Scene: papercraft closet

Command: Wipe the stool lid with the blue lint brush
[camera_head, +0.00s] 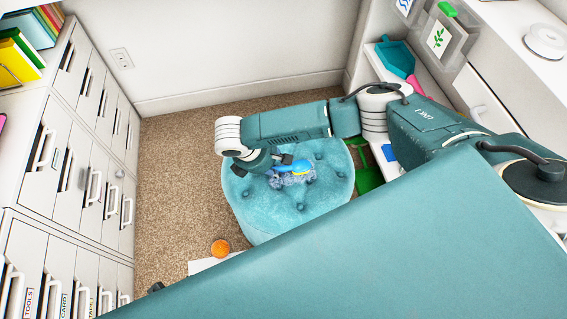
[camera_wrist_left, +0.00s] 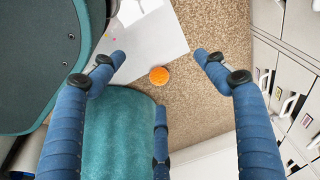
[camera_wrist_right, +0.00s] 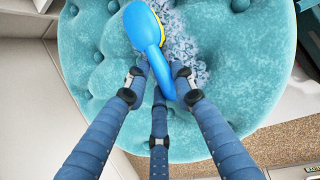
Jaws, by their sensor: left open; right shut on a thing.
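The round teal tufted stool lid (camera_head: 328,198) stands on the carpet and fills much of the right wrist view (camera_wrist_right: 95,65). A patch of grey-blue lint (camera_head: 292,179) lies on the lid; it also shows in the right wrist view (camera_wrist_right: 190,50). My right gripper (camera_wrist_right: 160,85) is shut on the handle of the blue lint brush (camera_wrist_right: 146,28). The brush has a yellow rim and its head is over the lint; whether it touches is unclear. In the head view the brush (camera_head: 300,166) shows small by my right gripper (camera_head: 285,160). My left gripper (camera_wrist_left: 160,58) is open and empty.
White drawer cabinets (camera_head: 75,150) line the left. A teal dustpan (camera_head: 397,57) and a green-labelled bin (camera_head: 440,38) are at the upper right. Carpet left of the stool is mostly free.

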